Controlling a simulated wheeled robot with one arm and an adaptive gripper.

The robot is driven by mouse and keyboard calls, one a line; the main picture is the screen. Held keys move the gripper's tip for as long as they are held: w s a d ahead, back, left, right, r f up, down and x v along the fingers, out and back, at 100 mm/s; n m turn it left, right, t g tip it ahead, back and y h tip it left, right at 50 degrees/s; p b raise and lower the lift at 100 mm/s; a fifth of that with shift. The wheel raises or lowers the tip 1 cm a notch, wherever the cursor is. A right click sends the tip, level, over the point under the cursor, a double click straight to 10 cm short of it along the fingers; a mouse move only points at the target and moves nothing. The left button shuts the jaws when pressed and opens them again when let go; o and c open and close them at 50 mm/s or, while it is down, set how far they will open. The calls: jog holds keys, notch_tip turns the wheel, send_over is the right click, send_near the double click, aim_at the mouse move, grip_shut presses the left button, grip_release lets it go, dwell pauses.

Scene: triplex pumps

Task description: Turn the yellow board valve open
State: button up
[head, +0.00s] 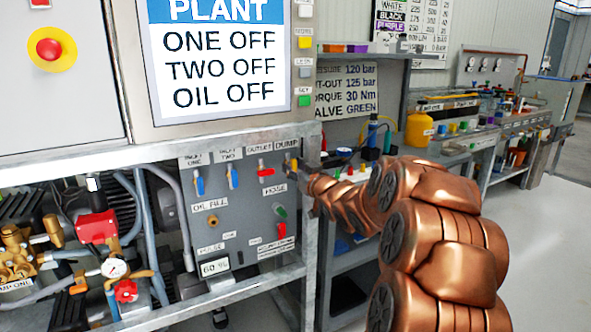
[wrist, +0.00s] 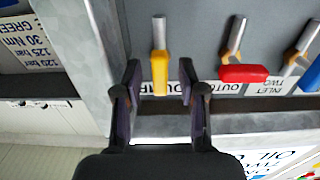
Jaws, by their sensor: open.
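The yellow board valve (wrist: 160,75) has a yellow lever on a metal stem and shows in the wrist view, upside down, beside a partly covered label. In the head view it is a small yellow patch (head: 292,165) under the DUMP label, partly hidden by my arm. My gripper (wrist: 160,70) is open, with one dark finger on each side of the yellow lever and a visible gap to both. In the head view my gripper (head: 312,180) is at the board's right edge, small and partly hidden. Whether the fingers reach the lever's depth is unclear.
The red outlet lever (wrist: 243,73) sits beside the yellow one, and blue inlet levers (head: 198,186) are farther along the grey board (head: 235,240). A metal frame post (head: 310,225) stands at the board's right edge. A bench with a yellow container (head: 419,129) is behind.

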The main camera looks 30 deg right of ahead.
jog(key=s+a, duration=0.1)
jog(key=s, duration=1.1)
dwell(0.6)
jog(key=s+a+f+g+h, duration=0.1)
jog(key=s+a+f+g, duration=0.35)
jog(key=f, duration=0.25)
jog(key=s+a+f+g, duration=0.3)
jog(key=a+f+g, duration=0.25)
jog(key=f, duration=0.25)
jog(key=s+a+f+n+g+y, duration=0.1)
jog(key=s+a+f+g, duration=0.1)
jog(key=s+a+g, duration=0.9)
jog(key=s+a+f+y, duration=0.15)
jog(key=s+a, duration=0.55)
jog(key=s, duration=1)
notch_tip(320, 180, up, 26)
jog(key=t+p, duration=0.1)
jog(key=p, duration=2.4)
jog(key=shift+d+r, duration=0.25)
